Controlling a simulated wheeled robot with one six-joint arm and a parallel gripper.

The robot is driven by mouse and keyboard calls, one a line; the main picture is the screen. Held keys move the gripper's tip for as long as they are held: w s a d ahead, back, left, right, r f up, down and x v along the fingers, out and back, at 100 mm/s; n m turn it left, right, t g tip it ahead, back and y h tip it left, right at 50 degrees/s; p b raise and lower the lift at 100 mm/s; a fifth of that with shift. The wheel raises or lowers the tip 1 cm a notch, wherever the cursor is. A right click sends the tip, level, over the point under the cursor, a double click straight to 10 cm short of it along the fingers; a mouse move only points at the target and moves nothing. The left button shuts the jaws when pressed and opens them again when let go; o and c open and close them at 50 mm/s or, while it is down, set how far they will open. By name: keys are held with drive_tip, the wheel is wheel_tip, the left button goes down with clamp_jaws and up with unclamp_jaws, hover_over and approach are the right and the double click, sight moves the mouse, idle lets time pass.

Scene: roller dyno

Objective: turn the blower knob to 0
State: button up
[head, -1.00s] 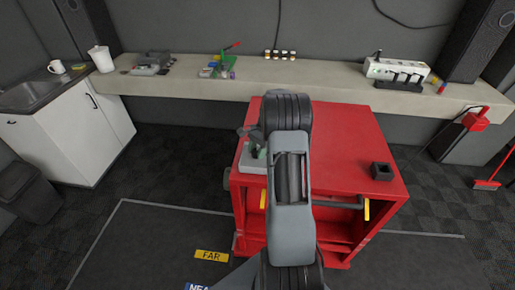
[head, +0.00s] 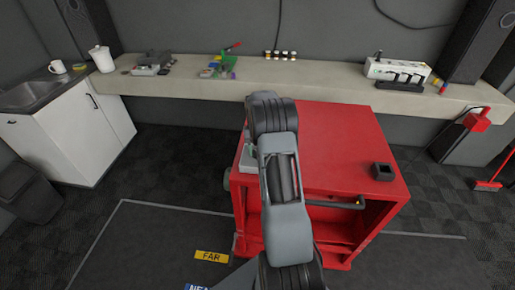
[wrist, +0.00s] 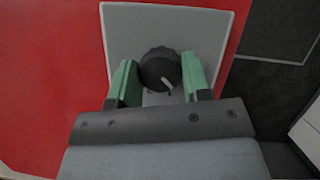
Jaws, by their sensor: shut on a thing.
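The blower knob (wrist: 160,69) is round and black with a white pointer mark, on a light grey plate (wrist: 205,20). In the wrist view the mark points to the lower right. Small markings on the plate below the knob are too small to read. My gripper (wrist: 160,80) has green fingertips, one on each side of the knob, and is shut on it.
The red cabinet (head: 335,150) has a small black open box (head: 382,171) on its top. Its front is open below, with a dark bar (head: 335,204) across it. A long bench (head: 200,85) with several items runs along the back wall.

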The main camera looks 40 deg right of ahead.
drive_tip(key=shift+n+h, duration=0.4)
drive_tip(key=shift+n, duration=0.8)
drive_tip(key=o, duration=0.9)
drive_tip(key=shift+o, duration=0.2)
drive_tip(key=v, duration=1.4)
drive_tip(key=shift+w+b, duration=0.15)
drive_tip(key=shift+b, duration=0.15)
drive_tip(key=shift+a+f, duration=0.1)
drive_tip(key=shift+a, duration=0.05)
